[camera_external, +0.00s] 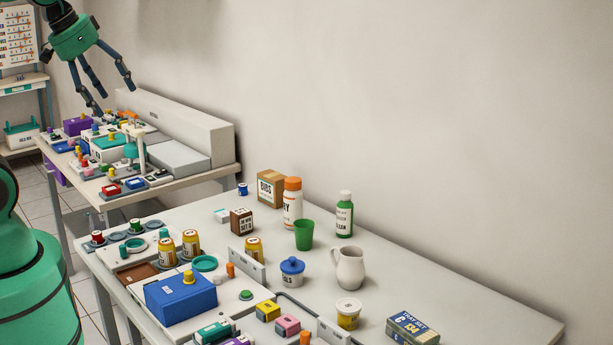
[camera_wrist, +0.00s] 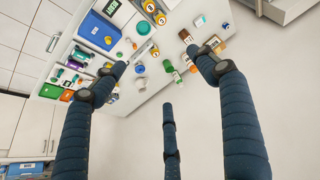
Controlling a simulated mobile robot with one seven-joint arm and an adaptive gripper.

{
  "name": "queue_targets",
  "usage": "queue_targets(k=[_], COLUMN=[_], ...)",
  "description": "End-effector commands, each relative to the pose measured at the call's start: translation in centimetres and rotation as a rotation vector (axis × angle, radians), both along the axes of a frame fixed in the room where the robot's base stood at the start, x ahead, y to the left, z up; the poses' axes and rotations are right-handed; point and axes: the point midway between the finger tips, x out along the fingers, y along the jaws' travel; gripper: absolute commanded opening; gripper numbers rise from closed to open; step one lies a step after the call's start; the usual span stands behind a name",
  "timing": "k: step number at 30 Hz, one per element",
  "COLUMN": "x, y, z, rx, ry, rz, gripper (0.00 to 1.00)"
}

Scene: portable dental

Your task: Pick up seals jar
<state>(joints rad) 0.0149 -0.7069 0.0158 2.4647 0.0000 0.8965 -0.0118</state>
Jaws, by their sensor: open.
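The likely seals jar (camera_external: 291,272) is a small white jar with a blue knobbed lid and a partly readable label. It stands upright on the near table, left of the white pitcher. A small blue-topped thing in the wrist view (camera_wrist: 140,69) appears to be the same jar, though it is too small to read. My gripper (camera_external: 114,97) is high at the upper left in the external view, well apart from the jar. Its three dark fingers are spread and empty; they also show in the wrist view (camera_wrist: 157,70).
A green cup (camera_external: 304,235) and white pitcher (camera_external: 350,268) stand close to the jar. A blue box (camera_external: 181,298) is at the left. The table's right back is clear.

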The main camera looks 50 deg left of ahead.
Motion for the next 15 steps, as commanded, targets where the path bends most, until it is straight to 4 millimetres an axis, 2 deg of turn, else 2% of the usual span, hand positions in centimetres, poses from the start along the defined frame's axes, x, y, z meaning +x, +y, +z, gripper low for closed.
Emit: queue_targets(k=[8,15], x=[5.4,11.1], y=[-1.8,-4.3], z=[-0.6,-2.2], rx=[-0.011,-0.019], ry=[0.066,0.13], rz=[-0.017,-0.032], gripper=[0.72,0.72])
